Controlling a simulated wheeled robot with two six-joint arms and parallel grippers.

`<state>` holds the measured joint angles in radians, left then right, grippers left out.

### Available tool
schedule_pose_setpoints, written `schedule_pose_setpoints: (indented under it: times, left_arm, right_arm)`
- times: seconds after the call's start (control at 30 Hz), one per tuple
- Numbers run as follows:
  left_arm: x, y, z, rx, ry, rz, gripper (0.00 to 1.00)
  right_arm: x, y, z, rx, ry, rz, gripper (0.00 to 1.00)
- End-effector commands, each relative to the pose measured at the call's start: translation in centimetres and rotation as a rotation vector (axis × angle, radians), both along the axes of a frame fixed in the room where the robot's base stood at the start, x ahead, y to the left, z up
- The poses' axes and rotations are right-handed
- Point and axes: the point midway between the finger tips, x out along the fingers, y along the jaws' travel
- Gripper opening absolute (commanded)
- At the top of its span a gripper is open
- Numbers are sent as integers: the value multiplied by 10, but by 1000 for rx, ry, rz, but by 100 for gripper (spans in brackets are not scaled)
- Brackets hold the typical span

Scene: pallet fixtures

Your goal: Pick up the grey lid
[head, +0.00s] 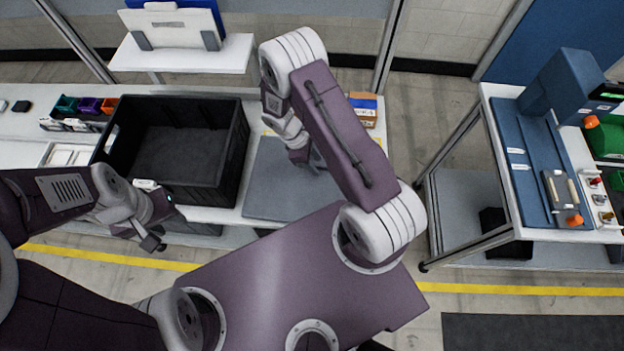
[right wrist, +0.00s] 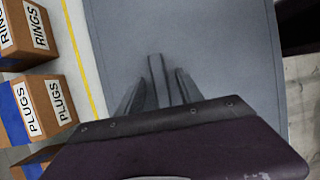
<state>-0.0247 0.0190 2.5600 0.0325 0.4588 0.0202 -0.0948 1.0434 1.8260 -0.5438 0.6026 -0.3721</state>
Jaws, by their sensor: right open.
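The grey lid (head: 262,195) is a flat grey panel on the white table, right of the black crate; my right arm hides part of it. It fills the middle of the right wrist view (right wrist: 220,50). My right gripper (head: 308,163) is over the lid, pointing down at it. In the right wrist view its open fingers (right wrist: 158,90) stand either side of a narrow raised grey bar (right wrist: 156,68), which looks like the lid's handle. I cannot tell whether they touch it. My left gripper (head: 151,240) hangs in front of the crate, away from the lid; its opening is unclear.
A black open crate (head: 240,150) stands left of the lid. Cardboard boxes labelled RINGS (right wrist: 25,32) and PLUGS (right wrist: 38,108) stand beside the lid, past a yellow line. Small coloured bins (head: 88,106) are at the far left. A separate bench (head: 500,150) with a blue machine is at right.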

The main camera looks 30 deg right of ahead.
Motion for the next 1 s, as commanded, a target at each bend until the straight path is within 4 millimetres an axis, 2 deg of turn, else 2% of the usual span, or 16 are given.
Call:
schedule_pose_setpoints:
  times: [0.1,0.23,0.27,1.0]
  left_arm:
    - [0,0,-2,0,0,0,39]
    - [0,0,-1,0,0,0,39]
    - [0,0,-1,0,0,0,39]
    - [0,0,-1,0,0,0,39]
  right_arm:
    - [0,0,-2,0,0,0,41]
    - [0,0,-1,0,0,0,5]
    - [0,0,-1,0,0,0,0]
    - [0,0,-1,-1,1,0,0]
